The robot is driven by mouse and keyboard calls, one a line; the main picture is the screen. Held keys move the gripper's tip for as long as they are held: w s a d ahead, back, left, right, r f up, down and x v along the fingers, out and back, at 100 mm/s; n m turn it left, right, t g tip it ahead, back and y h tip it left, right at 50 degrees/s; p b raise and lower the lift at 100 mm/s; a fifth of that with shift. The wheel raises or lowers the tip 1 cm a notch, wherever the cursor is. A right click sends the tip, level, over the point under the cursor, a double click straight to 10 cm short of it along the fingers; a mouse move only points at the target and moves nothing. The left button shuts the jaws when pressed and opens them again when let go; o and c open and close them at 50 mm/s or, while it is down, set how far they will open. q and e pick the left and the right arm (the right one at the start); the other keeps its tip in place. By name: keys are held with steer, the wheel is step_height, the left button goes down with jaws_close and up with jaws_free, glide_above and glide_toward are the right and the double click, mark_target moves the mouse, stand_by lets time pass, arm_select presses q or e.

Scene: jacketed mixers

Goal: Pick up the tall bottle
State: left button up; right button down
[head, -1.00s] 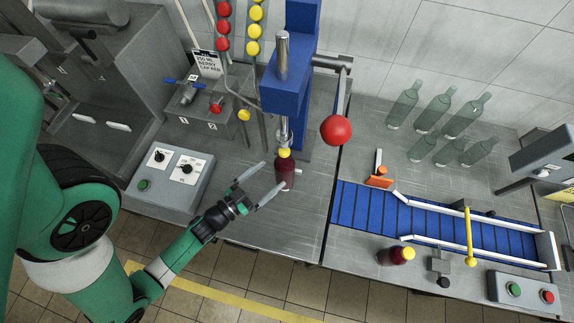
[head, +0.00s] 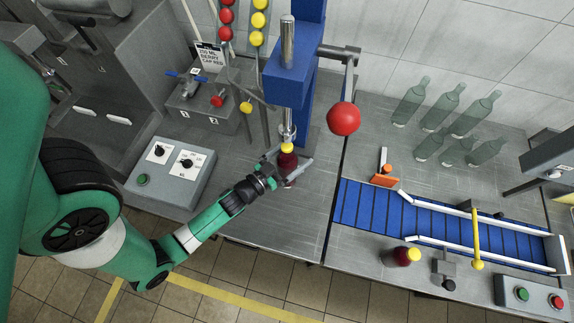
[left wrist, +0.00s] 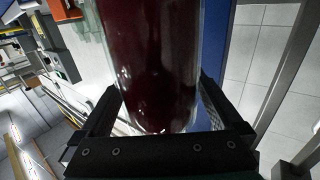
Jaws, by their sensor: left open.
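A bottle of dark red liquid with a yellow cap (head: 288,163) stands upright under the blue capping press. My left gripper (head: 290,165) is at this bottle, its jaws open with a finger on either side of the body. In the left wrist view the dark red bottle (left wrist: 155,60) fills the space between the two black fingers, with gaps still seen near them. Part of the bottle is hidden by the gripper in the head view. A second red bottle with a yellow cap (head: 402,256) stands in front of the conveyor. My right gripper is not in view.
The blue press (head: 290,80) with its red-knobbed lever (head: 343,119) rises right behind the bottle. A grey control box (head: 170,172) stands to the left. The blue conveyor (head: 375,210) and several empty green bottles (head: 435,115) are to the right.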

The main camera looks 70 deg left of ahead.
arm_select(q)
jaws_close()
steer(key=shift+r, duration=0.15)
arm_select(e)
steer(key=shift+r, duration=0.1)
